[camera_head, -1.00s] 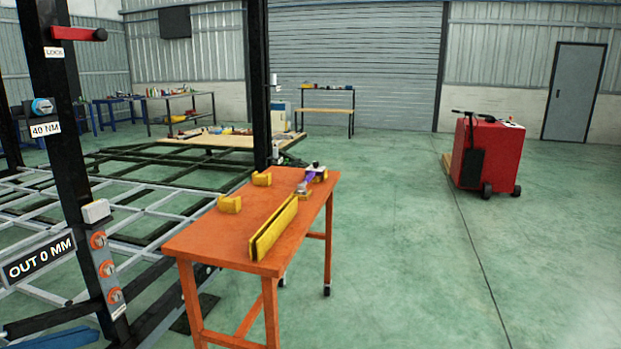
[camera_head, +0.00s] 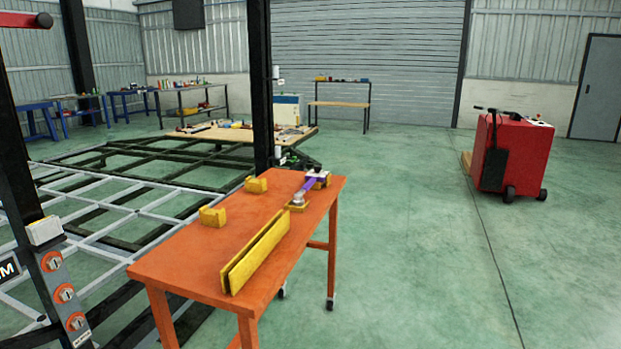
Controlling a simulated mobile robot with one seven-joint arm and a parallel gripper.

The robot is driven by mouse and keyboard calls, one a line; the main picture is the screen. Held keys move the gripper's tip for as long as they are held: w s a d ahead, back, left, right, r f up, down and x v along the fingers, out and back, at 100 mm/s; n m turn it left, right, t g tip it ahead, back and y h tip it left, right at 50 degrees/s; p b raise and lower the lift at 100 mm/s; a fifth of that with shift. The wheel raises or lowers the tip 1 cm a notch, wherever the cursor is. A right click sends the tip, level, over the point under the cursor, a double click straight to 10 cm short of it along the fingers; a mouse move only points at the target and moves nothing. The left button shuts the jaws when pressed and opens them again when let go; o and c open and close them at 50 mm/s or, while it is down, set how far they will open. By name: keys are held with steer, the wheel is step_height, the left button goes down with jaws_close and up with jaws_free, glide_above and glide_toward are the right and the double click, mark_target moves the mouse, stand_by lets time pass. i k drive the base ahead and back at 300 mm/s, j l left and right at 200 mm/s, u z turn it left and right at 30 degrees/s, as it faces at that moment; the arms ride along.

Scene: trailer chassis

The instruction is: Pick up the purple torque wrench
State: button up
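The purple torque wrench (camera_head: 311,185) lies at the far right end of the orange table (camera_head: 190,254). One end rests at a small yellow holder with a grey round part (camera_head: 298,200). Its other end, dark and white, lies at another yellow block (camera_head: 319,180) near the table's far edge. My gripper is not in view, so I cannot see its state or its distance from the wrench.
Two yellow blocks (camera_head: 212,216) and (camera_head: 256,184) and a long yellow slotted rail (camera_head: 255,252) stand on the table. A dark post (camera_head: 262,90) rises behind it. The metal chassis frame (camera_head: 120,205) fills the left. A red cart (camera_head: 520,155) stands right. Green floor (camera_head: 420,250) is open.

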mark_target(298, 201)
steer(key=i+l+u, duration=0.1)
steer(key=i+l, duration=0.3)
steer(key=i+l+u, duration=0.1)
steer(key=i+l, duration=0.35)
steer(key=i+l+u, duration=0.1)
steer(key=i+l, duration=0.35)
steer(key=i+l+u, duration=0.1)
steer(key=i+l, duration=0.3)
steer(key=i+l+u, duration=0.1)
steer(key=i+l, duration=0.25)
steer(key=l, duration=0.25)
steer(key=i+l+u, duration=0.1)
steer(key=i+l, duration=0.3)
steer(key=l, duration=0.15)
